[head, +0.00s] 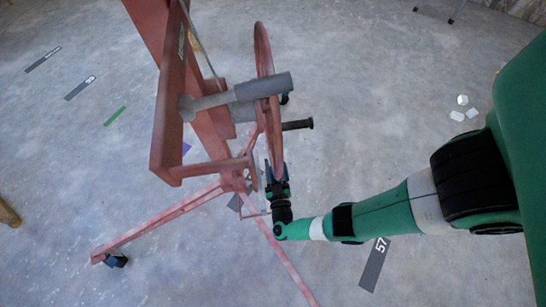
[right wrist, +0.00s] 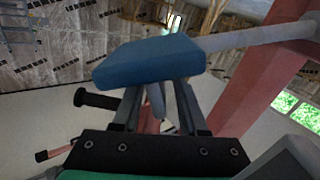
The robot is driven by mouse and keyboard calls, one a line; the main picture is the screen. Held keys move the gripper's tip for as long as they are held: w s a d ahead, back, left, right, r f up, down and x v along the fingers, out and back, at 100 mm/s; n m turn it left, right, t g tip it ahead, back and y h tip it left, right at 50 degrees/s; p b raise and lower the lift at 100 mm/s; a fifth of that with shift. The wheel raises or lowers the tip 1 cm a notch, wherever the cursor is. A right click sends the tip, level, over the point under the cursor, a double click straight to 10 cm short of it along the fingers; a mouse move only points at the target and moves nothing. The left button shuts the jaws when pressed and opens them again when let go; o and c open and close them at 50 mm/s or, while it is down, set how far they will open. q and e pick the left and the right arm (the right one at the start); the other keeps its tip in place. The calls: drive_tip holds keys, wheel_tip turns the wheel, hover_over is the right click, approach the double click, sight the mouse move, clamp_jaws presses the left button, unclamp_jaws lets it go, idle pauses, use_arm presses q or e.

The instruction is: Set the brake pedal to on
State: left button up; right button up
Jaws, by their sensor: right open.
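A red panel lift stands in the middle of the head view, with a large red wheel (head: 264,60) seen nearly edge-on. My right gripper (head: 277,174) is low beside the wheel's lower edge. In the right wrist view its two dark fingers (right wrist: 157,98) stand apart. My left gripper is not in view.
A grey cylinder (head: 262,86) and a black handle (head: 298,125) stick out above my right gripper; the handle also shows in the right wrist view (right wrist: 97,98). Red legs (head: 160,222) spread over the floor. Open floor lies around the lift; white pieces (head: 462,108) lie at the right.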

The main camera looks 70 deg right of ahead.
drive_tip(key=shift+w+d, duration=0.25)
drive_tip(key=shift+d, duration=0.2)
drive_tip(key=shift+s, duration=0.1)
clamp_jaws()
idle(1.0)
